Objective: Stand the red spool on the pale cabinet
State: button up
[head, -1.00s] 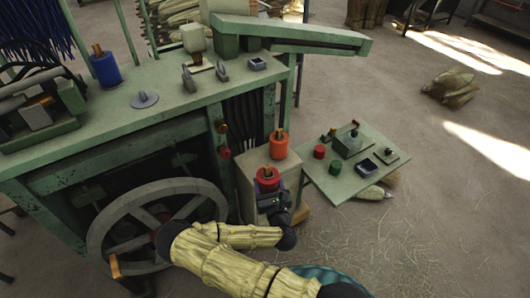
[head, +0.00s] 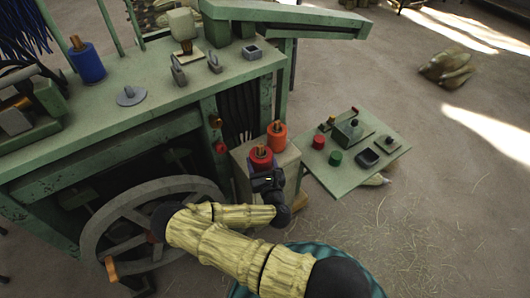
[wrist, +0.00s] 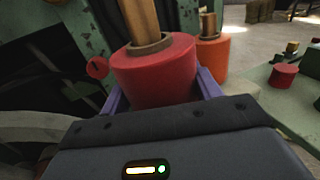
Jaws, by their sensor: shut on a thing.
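The red spool (head: 261,157) is upright with a wooden core, and it fills the middle of the wrist view (wrist: 155,70). My gripper (head: 267,176) is shut on it, with a purple finger on each side in the wrist view (wrist: 158,95). The pale cabinet (head: 242,178) stands beside the green machine. The held spool appears over the near part of its top; I cannot tell whether the spool touches it. An orange spool (head: 277,135) stands upright on the cabinet just behind the red one, and in the wrist view (wrist: 212,58) it is behind to the right.
A green side table (head: 385,160) at the right holds red and green buttons and small boxes. The green machine bench (head: 150,115) with a blue spool (head: 86,61) is at the left. A large wheel (head: 150,215) is left of my arm. Floor at the right is mostly clear.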

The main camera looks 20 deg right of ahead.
jog(key=w+r+m+g+h+b, duration=0.1)
jog(key=w+h+b, duration=0.4)
jog(key=b, duration=0.6)
jog(key=w+r+m+g+h+b, duration=0.2)
jog(key=w+r+m+h+b, duration=0.2)
jog(key=b, duration=0.7)
jog(key=shift+w+a+m+h+b, duration=0.3)
jog(key=shift+w+m+h, duration=0.4)
jog(key=shift+w+m, duration=0.3)
jog(key=shift+r, duration=0.1)
notch_tip(320, 180, down, 6)
jog(key=shift+f, duration=2)
jog(key=shift+f, duration=0.1)
